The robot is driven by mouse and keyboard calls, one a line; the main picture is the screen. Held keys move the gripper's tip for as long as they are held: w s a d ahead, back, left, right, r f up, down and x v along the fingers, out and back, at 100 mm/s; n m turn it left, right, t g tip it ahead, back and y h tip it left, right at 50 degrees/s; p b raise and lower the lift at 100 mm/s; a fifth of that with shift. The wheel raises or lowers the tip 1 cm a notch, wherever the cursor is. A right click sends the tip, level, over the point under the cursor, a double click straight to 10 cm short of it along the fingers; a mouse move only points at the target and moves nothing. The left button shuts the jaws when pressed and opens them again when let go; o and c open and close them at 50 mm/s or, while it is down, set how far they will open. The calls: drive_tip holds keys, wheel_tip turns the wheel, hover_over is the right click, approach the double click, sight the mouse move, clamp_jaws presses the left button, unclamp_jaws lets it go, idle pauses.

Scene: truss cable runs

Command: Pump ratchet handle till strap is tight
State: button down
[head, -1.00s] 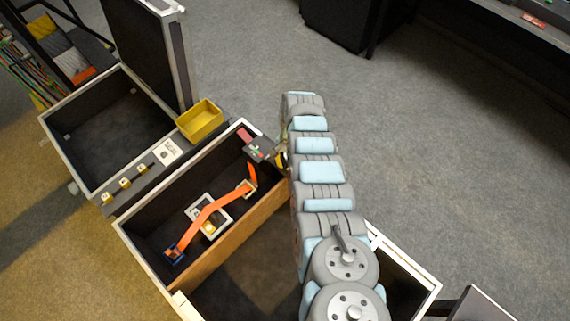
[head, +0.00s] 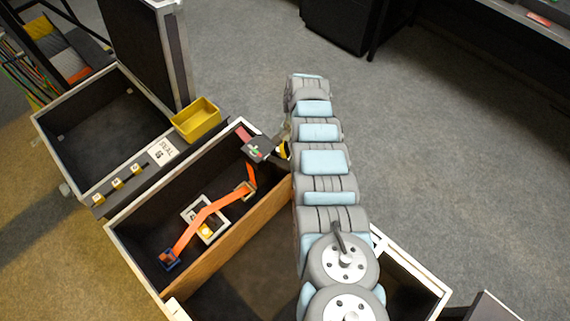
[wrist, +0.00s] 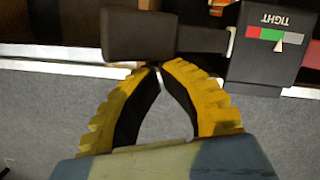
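The ratchet's dark grey handle (wrist: 140,35) shows at the top of the wrist view. It joins a black gauge box (wrist: 265,45) marked TIGHT, with a red, green and grey scale. The white pointer (wrist: 279,41) stands near the border of green and grey. In the head view the gauge box (head: 257,149) sits at the case's far end. My gripper (wrist: 159,66) has yellow fingers with tips together, empty, just below the handle; contact is unclear.
The strap lies in an open dark case compartment (head: 142,215) with a wooden wall on its right. A yellow bin (head: 197,119) stands on the rim behind it. An open lid (head: 147,52) rises at the upper left. Grey floor (head: 430,150) is clear on the right.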

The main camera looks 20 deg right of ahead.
drive_tip(key=shift+r, duration=0.1)
drive_tip(key=v, duration=1.2)
idle(1.0)
